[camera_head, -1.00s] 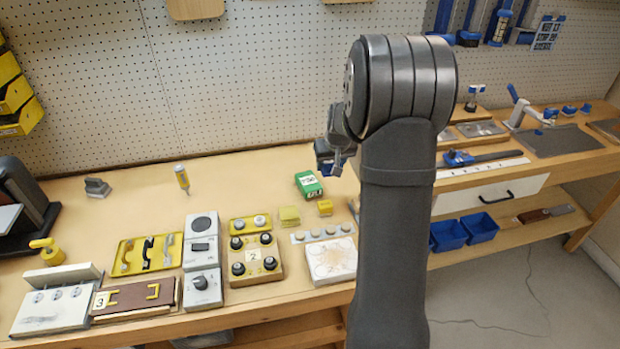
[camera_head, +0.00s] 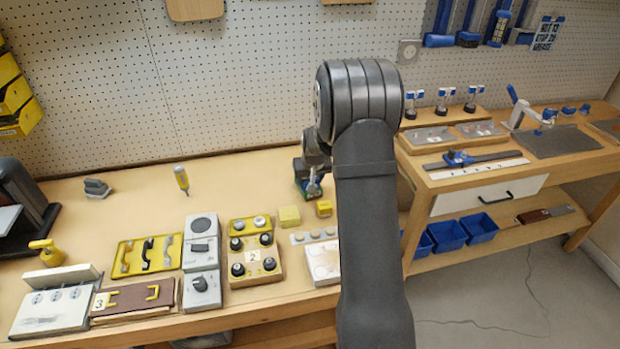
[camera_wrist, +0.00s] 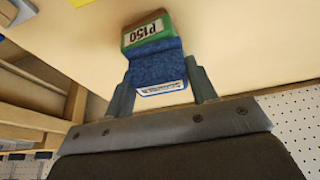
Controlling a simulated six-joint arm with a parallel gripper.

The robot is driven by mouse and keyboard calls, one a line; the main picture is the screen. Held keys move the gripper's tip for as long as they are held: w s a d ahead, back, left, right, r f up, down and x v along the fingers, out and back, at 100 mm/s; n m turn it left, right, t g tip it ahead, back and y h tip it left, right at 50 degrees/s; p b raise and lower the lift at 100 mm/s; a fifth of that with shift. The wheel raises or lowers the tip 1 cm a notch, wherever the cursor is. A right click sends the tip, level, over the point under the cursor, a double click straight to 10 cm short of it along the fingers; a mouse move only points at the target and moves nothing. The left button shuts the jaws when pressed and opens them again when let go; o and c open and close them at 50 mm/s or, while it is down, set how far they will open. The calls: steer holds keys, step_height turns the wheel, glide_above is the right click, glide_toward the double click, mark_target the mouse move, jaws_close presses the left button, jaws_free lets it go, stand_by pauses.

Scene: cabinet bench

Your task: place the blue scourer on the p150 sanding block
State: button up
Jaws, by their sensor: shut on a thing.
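The blue scourer (camera_wrist: 158,75) is between the fingers of my gripper (camera_wrist: 163,88) in the wrist view, and the gripper is shut on it. The green P150 sanding block (camera_wrist: 146,32) lies on the bench just beyond the scourer. The scourer covers part of the block in this view; I cannot tell whether the two touch. In the head view my gripper (camera_head: 312,188) is low over the bench, at the block's place. Only a little green of the block (camera_head: 315,193) shows there, and the scourer is mostly hidden by the gripper.
A yellow block (camera_head: 289,216) and a smaller yellow block (camera_head: 324,209) stand just in front of the gripper. Panels with knobs and handles (camera_head: 255,262) fill the front of the bench. The bench between is clear.

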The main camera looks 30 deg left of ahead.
steer(key=shift+f, duration=0.1)
steer(key=o, duration=1)
steer(key=v, duration=1.2)
steer(key=x, duration=1.2)
steer(key=shift+f, duration=0.15)
step_height(320, 180, up, 2)
steer(key=shift+r, duration=0.5)
